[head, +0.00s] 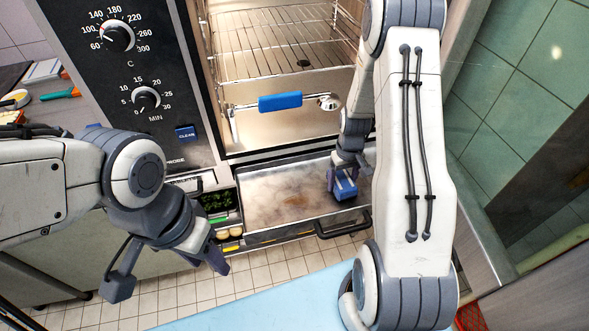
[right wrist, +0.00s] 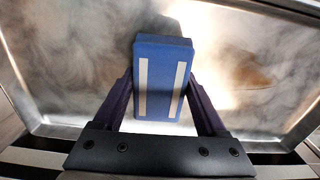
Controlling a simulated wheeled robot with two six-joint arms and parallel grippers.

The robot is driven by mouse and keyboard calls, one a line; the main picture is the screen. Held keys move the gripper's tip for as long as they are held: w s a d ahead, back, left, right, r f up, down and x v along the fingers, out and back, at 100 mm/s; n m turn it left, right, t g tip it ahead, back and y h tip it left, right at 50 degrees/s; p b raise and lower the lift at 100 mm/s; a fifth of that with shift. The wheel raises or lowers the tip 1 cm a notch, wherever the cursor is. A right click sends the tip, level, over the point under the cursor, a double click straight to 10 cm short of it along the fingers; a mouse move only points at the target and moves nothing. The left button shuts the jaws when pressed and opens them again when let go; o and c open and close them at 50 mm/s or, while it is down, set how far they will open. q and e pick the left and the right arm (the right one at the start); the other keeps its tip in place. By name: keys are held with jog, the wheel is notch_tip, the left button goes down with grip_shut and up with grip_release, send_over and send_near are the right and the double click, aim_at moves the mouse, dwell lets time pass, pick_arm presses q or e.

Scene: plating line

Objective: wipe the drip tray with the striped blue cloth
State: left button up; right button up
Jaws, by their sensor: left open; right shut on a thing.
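The drip tray (head: 262,205) is a shallow metal tray pulled out below the oven, with hazy grey smears and a brown stain on its floor. It fills the right wrist view (right wrist: 62,82), where the brown patch shows right of the cloth. The striped blue cloth (right wrist: 162,85) is a folded blue block with two white stripes. My right gripper (right wrist: 162,112) is shut on it, a finger at each side. In the head view the cloth (head: 345,190) is at the tray's right part; contact with the floor cannot be told. My left gripper (head: 167,274) is open and empty, left of the tray.
The oven (head: 275,60) with wire racks is above the tray, with a blue-gripped handle (head: 280,102) in front. A black tray handle (head: 343,226) sticks out at the front. Small food containers (head: 222,215) stand left of the tray. A light blue surface (head: 270,308) lies in front.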

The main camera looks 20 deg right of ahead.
notch_tip(320, 180, up, 3)
jog(key=shift+s+d+f+p, duration=0.1)
jog(key=shift+f+p, duration=0.1)
jog(key=shift+p, duration=0.1)
jog(key=shift+r+p, duration=0.65)
pick_arm(q)
jog(key=shift+d+r+p, duration=0.15)
jog(key=shift+r+p, duration=0.6)
jog(key=shift+r, duration=0.7)
jog(key=shift+d+r+p, duration=0.15)
jog(key=shift+r+p, duration=0.6)
jog(key=shift+r, duration=0.7)
pick_arm(e)
jog(key=shift+d+r, duration=0.1)
jog(key=shift+r, duration=1.75)
